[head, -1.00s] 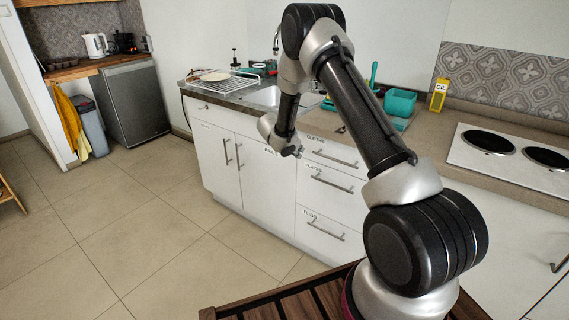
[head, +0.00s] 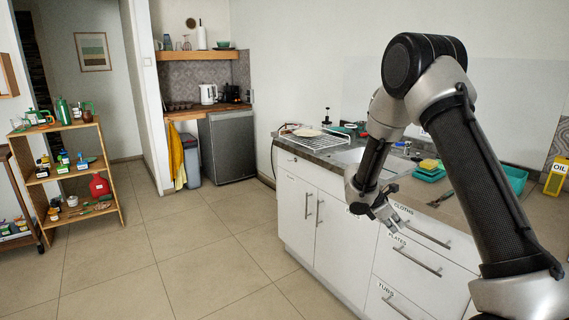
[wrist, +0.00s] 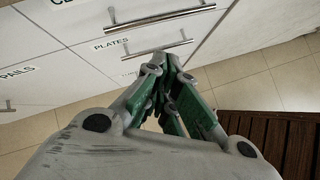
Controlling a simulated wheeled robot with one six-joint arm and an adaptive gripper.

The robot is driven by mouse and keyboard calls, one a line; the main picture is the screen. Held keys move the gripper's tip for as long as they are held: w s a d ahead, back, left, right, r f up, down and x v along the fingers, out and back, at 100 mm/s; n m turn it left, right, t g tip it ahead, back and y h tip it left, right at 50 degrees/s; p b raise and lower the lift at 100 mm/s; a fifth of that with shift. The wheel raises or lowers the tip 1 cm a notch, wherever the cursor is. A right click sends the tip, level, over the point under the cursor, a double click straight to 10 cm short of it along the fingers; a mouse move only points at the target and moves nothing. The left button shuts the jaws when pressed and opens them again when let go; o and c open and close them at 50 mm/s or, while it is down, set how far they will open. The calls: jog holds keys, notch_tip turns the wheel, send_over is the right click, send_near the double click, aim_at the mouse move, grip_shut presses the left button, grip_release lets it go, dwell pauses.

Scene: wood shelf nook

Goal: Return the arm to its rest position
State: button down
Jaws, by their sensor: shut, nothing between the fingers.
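My arm is bent in front of the white drawer unit (head: 400,262), with its elbow high and its forearm hanging down. My gripper (head: 388,222) is at the forearm's lower end, in front of the drawers labelled CLOTHS and PLATES. In the wrist view, my gripper (wrist: 168,62) shows grey and green fingers closed together with nothing held. Drawer handles show beyond the fingertips there, and I see no clear contact with them.
The worktop holds a dish rack (head: 306,133), teal tubs and a yellow OIL box (head: 556,177) at the right. A wooden shelf (head: 72,178) with bottles stands at the left. A dark fridge (head: 228,146) stands at the back. The tiled floor (head: 165,245) is open.

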jog(key=s+a+r+m+t+y, duration=0.1)
jog(key=s+r+m+y, duration=0.3)
jog(key=s+r+m, duration=0.5)
jog(key=s+a+r+m+t+y, duration=0.1)
jog(key=s+r+m+y, duration=0.3)
jog(key=s+r+m, duration=0.5)
jog(key=shift+s+a+r+t, duration=0.15)
jog(key=shift+s+r, duration=1.3)
jog(key=shift+s, duration=1.5)
jog(key=shift+s+d+r+t, duration=0.15)
jog(key=shift+s+r, duration=1.25)
jog(key=shift+s, duration=1.6)
jog(key=shift+s+a+r+t, duration=0.2)
jog(key=shift+s+r, duration=1.25)
jog(key=shift+s, duration=1.5)
